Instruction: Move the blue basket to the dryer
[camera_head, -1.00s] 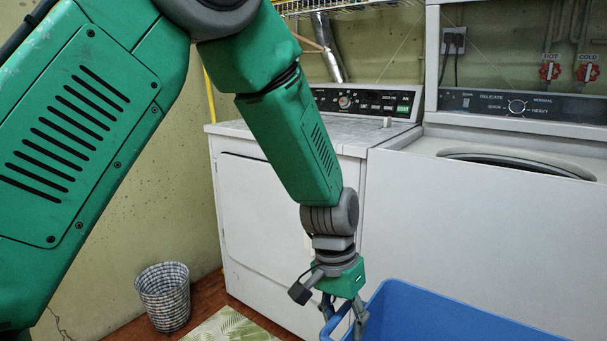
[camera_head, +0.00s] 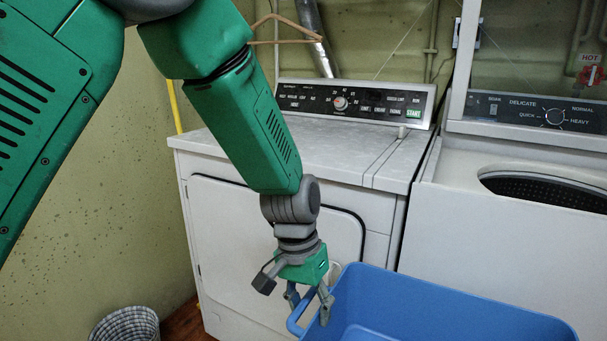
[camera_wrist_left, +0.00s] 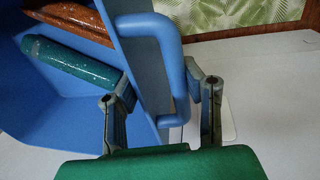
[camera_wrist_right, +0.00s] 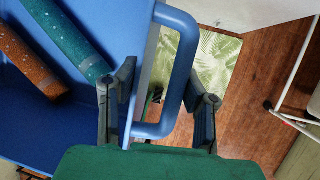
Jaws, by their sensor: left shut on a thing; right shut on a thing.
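The blue basket (camera_head: 430,304) is at the lower right of the head view, in front of the machines. My left gripper (camera_head: 309,300) is shut on its left handle. In the left wrist view the fingers of my left gripper (camera_wrist_left: 162,108) straddle the blue handle (camera_wrist_left: 172,60). In the right wrist view my right gripper (camera_wrist_right: 160,108) is shut on the other handle (camera_wrist_right: 182,70); it is not in the head view. A teal speckled roll (camera_wrist_left: 72,62) and an orange-brown one (camera_wrist_left: 75,20) lie inside the basket. The dryer (camera_head: 300,160) is the white machine left of centre, its front door closed.
The washer (camera_head: 520,230) stands right of the dryer with its top opening uncovered. A woven bin (camera_head: 126,326) is on the floor at lower left. A leaf-patterned mat (camera_wrist_right: 205,60) lies on the wooden floor (camera_wrist_right: 255,90). A white rack leg (camera_wrist_right: 295,80) stands at right.

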